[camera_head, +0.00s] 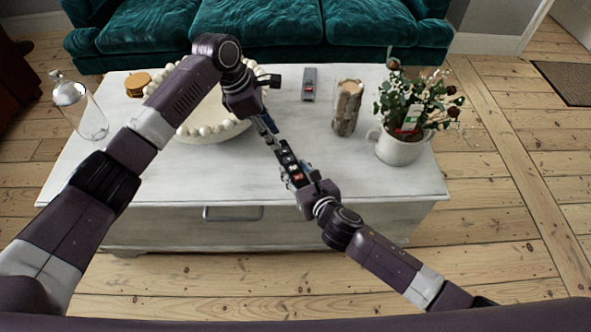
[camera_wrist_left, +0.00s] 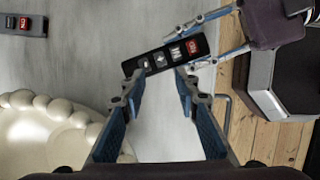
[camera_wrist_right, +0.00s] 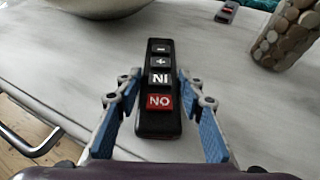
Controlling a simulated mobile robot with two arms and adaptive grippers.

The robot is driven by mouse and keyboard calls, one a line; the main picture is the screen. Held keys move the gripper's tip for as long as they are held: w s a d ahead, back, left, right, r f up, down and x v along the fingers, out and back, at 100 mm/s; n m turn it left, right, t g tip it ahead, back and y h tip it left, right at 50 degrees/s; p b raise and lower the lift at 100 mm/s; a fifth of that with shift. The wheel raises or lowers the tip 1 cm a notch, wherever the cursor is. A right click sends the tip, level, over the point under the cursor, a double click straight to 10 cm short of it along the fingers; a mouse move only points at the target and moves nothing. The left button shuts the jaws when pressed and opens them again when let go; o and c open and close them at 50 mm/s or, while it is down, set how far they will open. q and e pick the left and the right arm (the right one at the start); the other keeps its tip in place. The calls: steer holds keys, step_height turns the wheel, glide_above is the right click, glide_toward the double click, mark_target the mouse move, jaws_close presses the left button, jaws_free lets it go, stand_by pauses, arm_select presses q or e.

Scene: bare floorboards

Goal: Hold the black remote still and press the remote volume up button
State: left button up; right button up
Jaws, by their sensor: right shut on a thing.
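The black remote (camera_head: 289,161) has a red button and several dark buttons with white marks, including a plus (camera_wrist_right: 160,62) and a minus. My right gripper (camera_wrist_right: 158,80) is shut on its sides and holds it above the table's front part. The red-button end points toward my right arm. My left gripper (camera_head: 269,128) is near the remote's far end, with its fingers apart and nothing between them. In the left wrist view, its tips lie just below the remote (camera_wrist_left: 160,60) in the picture, near the plus and minus end. Contact there cannot be told.
The white table (camera_head: 330,175) also bears a grey remote (camera_head: 309,84), a beaded bowl (camera_head: 205,133), a wooden vase (camera_head: 346,108), a potted plant (camera_head: 400,148), a glass bottle (camera_head: 90,120) and round coasters (camera_head: 137,83). A teal sofa (camera_head: 270,30) stands behind.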

arm_select(q)
steer(key=shift+c, duration=0.3)
jaws_close()
stand_by(1.4)
